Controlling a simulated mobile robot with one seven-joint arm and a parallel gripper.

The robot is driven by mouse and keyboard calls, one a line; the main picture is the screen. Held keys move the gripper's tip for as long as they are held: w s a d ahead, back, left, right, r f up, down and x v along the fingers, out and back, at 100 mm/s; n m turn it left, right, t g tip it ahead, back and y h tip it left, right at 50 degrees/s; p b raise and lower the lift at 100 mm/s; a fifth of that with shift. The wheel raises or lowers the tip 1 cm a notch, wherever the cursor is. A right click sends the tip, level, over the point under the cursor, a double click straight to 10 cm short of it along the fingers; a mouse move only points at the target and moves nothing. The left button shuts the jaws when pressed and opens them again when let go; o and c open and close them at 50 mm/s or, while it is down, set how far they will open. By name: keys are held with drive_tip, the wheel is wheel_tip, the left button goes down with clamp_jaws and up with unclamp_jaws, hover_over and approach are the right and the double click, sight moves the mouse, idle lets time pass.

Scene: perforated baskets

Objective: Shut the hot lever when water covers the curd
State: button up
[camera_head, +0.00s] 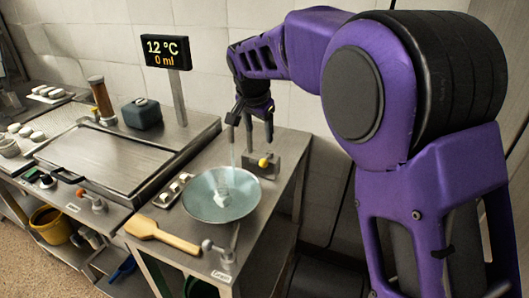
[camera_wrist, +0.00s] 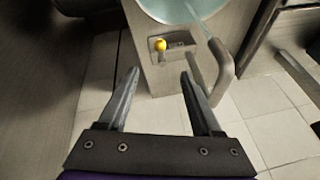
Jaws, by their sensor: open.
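A round bowl (camera_head: 197,208) holds pale blue-green liquid with a small white lump of curd (camera_head: 222,197) near its middle. Whether the liquid covers the curd is unclear. A pale thin stream (camera_head: 232,155) runs down towards the bowl; in the wrist view it leaves a curved spout (camera_wrist: 225,72). A yellow-knobbed lever (camera_head: 263,163) sits on a metal block behind the bowl. It also shows in the wrist view (camera_wrist: 160,45), beyond my fingertips. I cannot read a hot marking on it. My gripper (camera_head: 250,122) is open and empty above that block, apart from the lever.
A display (camera_head: 165,52) reads 12 °C and 0 ml. A wooden paddle (camera_head: 163,235) lies left of the bowl. A labelled metal lever (camera_head: 222,252) stands at the front edge. A red-knobbed valve (camera_head: 92,200) is on the left counter, beside a flat tray (camera_head: 105,162).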

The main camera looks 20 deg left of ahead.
sight(264, 160)
drive_tip(key=x, duration=1.6)
drive_tip(key=shift+f, duration=0.15)
clamp_jaws()
